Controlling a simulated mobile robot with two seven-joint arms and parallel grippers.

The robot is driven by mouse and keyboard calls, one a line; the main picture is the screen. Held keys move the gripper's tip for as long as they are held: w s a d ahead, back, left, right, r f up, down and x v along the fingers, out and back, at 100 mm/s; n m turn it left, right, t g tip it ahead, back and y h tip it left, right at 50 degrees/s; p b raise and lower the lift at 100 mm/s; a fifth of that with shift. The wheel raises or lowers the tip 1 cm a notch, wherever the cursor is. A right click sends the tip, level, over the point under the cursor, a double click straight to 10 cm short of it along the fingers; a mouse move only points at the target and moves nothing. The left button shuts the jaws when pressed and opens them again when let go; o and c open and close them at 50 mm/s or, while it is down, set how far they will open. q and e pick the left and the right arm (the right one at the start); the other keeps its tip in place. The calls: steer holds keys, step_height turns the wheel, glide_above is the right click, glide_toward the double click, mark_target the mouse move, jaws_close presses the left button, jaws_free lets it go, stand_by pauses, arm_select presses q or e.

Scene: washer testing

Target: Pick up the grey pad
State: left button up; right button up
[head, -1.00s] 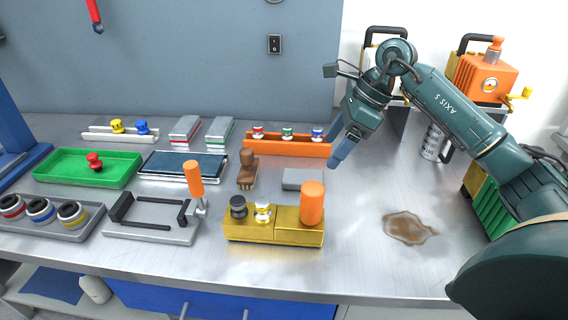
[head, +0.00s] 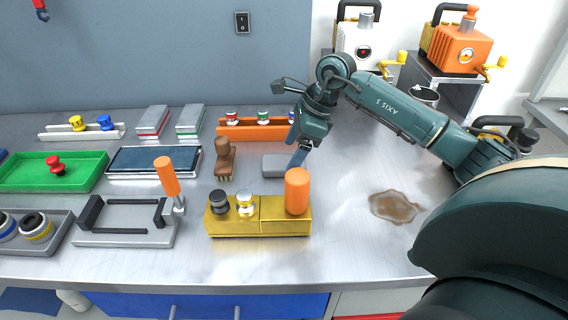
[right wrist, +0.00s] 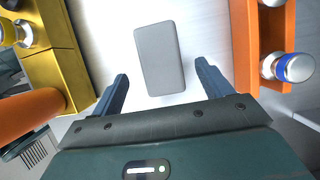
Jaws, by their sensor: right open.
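The grey pad (head: 275,166) lies flat on the metal bench, between the brown brush and my right gripper in the head view. It is a plain rounded block, and in the right wrist view the pad (right wrist: 159,58) lies just ahead of the fingers, centred between them. My right gripper (head: 296,158) is above the bench at the pad's right end in the head view. In the right wrist view its two blue fingers (right wrist: 160,85) are spread apart with nothing between them. My left gripper is not in view.
A gold block with an orange cylinder (head: 260,222) stands in front of the pad. An orange rack (head: 240,133) with several capped pieces is behind it. The brown brush (head: 224,160) is to its left. A brown spill (head: 396,207) lies to the right on open bench.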

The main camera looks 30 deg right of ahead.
mark_target(286, 160)
steer(key=x, duration=0.3)
steer(key=shift+w+a+f, duration=0.1)
steer(key=shift+a, duration=0.05)
steer(key=shift+f, duration=0.1)
steer(key=shift+f, duration=0.2)
stand_by(0.3)
steer(key=c, duration=1.1)
steer(key=shift+o, duration=0.2)
steer(key=shift+r, duration=0.5)
step_height(286, 160, up, 9)
steer(key=shift+r, duration=0.25)
